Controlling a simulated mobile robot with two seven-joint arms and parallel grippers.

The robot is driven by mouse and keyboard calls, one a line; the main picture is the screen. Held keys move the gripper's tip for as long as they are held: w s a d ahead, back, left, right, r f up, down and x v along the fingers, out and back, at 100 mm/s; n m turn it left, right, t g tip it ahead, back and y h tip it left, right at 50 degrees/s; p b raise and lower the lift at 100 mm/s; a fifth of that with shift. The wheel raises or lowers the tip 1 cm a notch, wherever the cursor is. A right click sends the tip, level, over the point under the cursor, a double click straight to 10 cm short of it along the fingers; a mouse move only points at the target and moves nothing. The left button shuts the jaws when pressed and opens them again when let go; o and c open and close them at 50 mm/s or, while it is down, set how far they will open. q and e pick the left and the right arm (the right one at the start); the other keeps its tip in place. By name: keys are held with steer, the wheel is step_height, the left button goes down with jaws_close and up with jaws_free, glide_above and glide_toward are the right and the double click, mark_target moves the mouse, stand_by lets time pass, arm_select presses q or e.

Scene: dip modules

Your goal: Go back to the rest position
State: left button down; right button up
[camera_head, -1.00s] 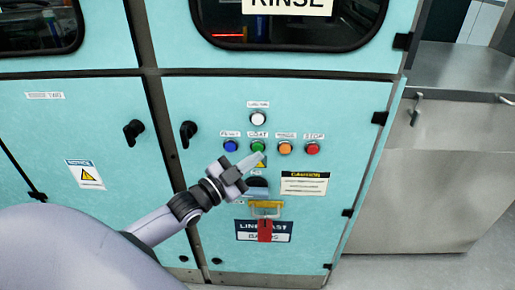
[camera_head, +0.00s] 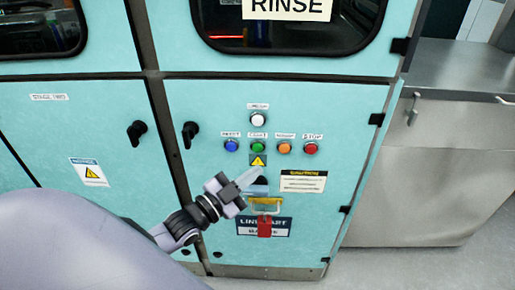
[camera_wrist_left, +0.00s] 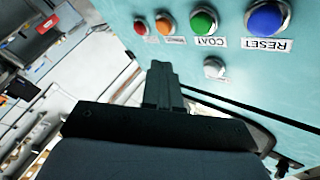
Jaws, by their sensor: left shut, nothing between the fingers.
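My left gripper (camera_head: 250,177) is shut and empty in front of the teal cabinet door (camera_head: 350,110). In the head view its tip is just below the green button (camera_head: 258,146) and the yellow warning sticker (camera_head: 258,160). In the left wrist view the shut fingers (camera_wrist_left: 161,75) point toward the button panel, with the green button (camera_wrist_left: 204,21) and the blue button (camera_wrist_left: 268,18) beyond them. I cannot tell the exact gap to the panel. My right gripper is not in view.
A white button (camera_head: 258,119), an orange button (camera_head: 284,147) and a red button (camera_head: 310,148) are on the panel. A red tag (camera_head: 264,227) hangs below a yellow latch (camera_head: 266,202). Black door handles (camera_head: 189,133) stick out. A steel counter (camera_head: 450,70) stands at the right.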

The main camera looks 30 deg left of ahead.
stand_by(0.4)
arm_select(q)
steer(key=s+d+f+n+g+y+p, duration=0.1)
steer(key=s+d+f+n+g, duration=0.3)
steer(key=s+f, duration=0.4)
steer(key=s+d+f+n+g+y+p, duration=0.1)
steer(key=s+d+f+n+g, duration=0.2)
steer(key=s+f, duration=0.5)
steer(key=shift+d+f+n+g+y, duration=0.35)
steer(key=shift+d+g, duration=0.45)
steer(key=shift+d, duration=0.3)
